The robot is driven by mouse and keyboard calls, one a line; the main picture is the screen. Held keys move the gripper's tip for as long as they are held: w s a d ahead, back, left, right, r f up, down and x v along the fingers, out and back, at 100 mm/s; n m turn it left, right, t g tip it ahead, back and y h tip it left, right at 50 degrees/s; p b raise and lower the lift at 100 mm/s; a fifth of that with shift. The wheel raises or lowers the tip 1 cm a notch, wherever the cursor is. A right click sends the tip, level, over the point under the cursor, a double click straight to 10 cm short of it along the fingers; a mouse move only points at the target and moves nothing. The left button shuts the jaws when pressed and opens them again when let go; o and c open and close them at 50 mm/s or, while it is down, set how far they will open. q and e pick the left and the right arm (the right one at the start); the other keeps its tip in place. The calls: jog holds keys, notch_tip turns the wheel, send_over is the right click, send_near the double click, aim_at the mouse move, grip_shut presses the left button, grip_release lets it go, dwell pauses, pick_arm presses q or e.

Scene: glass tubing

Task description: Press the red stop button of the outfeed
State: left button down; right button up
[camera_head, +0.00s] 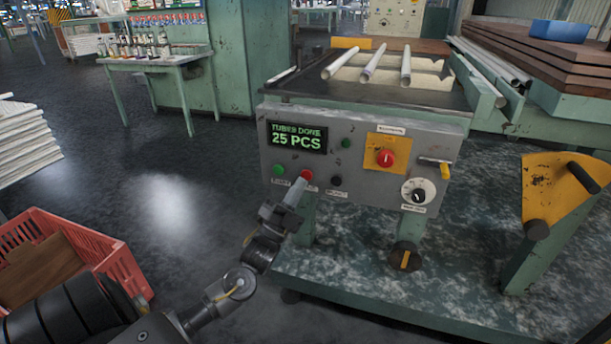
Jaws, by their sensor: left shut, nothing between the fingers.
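The outfeed control panel (352,157) is a grey box front with a display (297,137) reading "TUBES DONE 25 PCS". The small red button (306,174) sits below the display, between a green button (278,170) and a black button (336,181). A larger red mushroom button (386,158) sits on a yellow plate at the right. My left gripper (299,185) is shut and empty, its fingertips right at the lower left of the small red button and partly covering it. I cannot tell whether they touch it. My right gripper is not in view.
Several glass tubes (367,67) lie on top of the outfeed. A dial (419,193) and a yellow-handled lever (437,164) are on the panel's right. A red crate (118,262) stands at the lower left. A yellow part (556,186) stands at the right.

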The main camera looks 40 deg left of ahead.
pick_arm(q)
jog(key=s, duration=0.1)
jog(key=s+d+p, duration=0.1)
jog(key=s, duration=0.1)
jog(key=s+p, duration=0.1)
jog(key=shift+s+d, duration=0.2)
jog(key=shift+d, duration=0.1)
dwell(0.7)
